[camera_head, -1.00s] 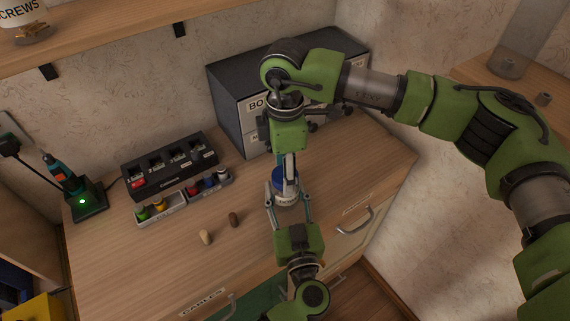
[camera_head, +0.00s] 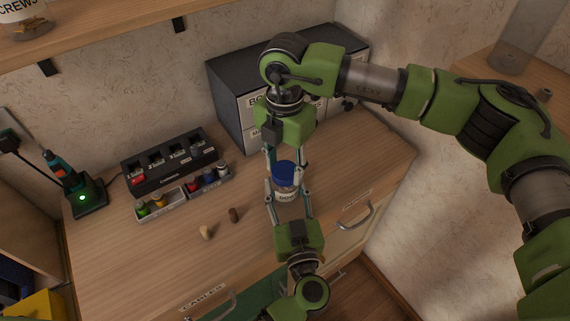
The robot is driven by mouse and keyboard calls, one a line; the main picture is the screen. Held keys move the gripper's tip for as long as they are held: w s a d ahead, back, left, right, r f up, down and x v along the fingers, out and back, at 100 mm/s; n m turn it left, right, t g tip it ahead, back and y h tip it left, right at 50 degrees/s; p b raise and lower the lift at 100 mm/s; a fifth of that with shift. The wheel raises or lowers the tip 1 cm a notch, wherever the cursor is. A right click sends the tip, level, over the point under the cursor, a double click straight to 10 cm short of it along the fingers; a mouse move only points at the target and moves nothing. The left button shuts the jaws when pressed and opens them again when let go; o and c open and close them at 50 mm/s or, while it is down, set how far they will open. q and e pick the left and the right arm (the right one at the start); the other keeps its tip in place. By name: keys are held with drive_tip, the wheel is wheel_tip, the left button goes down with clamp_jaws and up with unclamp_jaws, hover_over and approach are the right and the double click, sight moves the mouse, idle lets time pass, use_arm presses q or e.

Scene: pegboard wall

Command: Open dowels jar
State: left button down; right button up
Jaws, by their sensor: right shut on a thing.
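The dowels jar (camera_head: 287,196), clear with a white label, stands upright on the workbench near its front edge. Its blue lid (camera_head: 284,172) is at the jar's top; I cannot tell whether there is a gap below it. My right gripper (camera_head: 285,170) points down from above and is shut on the blue lid, one finger on each side. My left gripper (camera_head: 287,192) reaches up from the bottom of the picture, with its fingers on either side of the jar body. I cannot tell whether they press on it.
Two small plugs, one tan (camera_head: 206,232) and one brown (camera_head: 234,215), lie left of the jar. A black rack (camera_head: 170,160) and grey trays (camera_head: 188,203) of small bottles stand further left. A drawer cabinet (camera_head: 228,100) is behind my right gripper.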

use_arm(q)
drive_tip(key=shift+f, duration=0.1)
use_arm(e)
drive_tip(key=n, duration=1.3)
drive_tip(key=shift+n, duration=0.4)
drive_tip(key=n, duration=1.1)
drive_tip(key=shift+n, duration=0.4)
drive_tip(key=n, duration=0.5)
drive_tip(key=shift+r, duration=0.1)
drive_tip(key=n, duration=1.4)
drive_tip(key=shift+n, duration=0.3)
